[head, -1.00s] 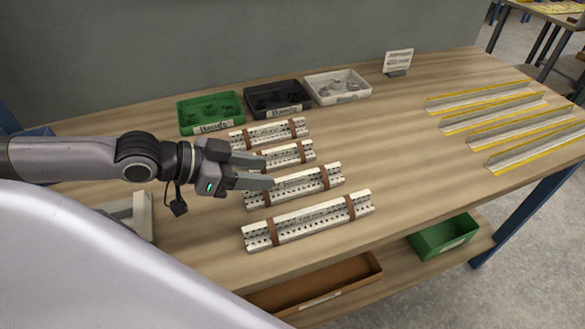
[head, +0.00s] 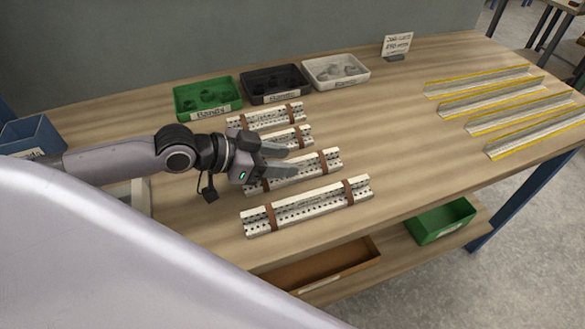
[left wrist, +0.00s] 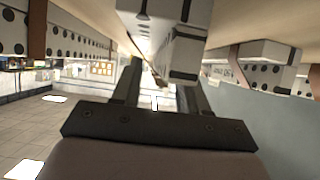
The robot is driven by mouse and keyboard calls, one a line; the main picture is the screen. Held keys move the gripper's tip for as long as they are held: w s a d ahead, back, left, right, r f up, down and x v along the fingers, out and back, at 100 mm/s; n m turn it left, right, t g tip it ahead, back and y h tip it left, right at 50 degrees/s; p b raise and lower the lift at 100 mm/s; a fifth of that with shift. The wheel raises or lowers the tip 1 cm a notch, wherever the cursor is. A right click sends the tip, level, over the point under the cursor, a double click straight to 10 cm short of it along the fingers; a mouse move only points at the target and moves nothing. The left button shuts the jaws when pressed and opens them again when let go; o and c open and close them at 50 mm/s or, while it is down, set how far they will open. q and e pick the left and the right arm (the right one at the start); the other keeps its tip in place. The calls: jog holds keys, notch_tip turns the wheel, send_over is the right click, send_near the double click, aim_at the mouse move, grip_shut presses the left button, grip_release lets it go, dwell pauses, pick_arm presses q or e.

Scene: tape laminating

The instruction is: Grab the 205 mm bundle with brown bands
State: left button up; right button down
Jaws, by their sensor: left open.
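Several bundles of pale perforated strips with brown bands lie in a row on the table: a back bundle (head: 265,116), a second bundle (head: 300,134), a third bundle (head: 322,163) and the longest, front bundle (head: 310,207). Their labels are too small to read, so I cannot tell which is 205 mm. My left gripper (head: 292,160) is open, its fingers over the second and third bundles, hiding parts of both. My right gripper is not in view.
Green (head: 208,98), black (head: 274,84) and white (head: 337,72) bins of small parts stand behind the bundles, near a sign (head: 397,45). Yellow-edged profiles (head: 500,105) lie at the right. A blue bin (head: 32,137) stands at the left. The table's middle right is clear.

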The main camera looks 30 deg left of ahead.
pick_arm(q)
jog(key=shift+w+d+f, duration=0.25)
jog(key=shift+w+d, duration=0.1)
jog(key=shift+w, duration=0.05)
grip_shut()
jog(key=shift+r, duration=0.1)
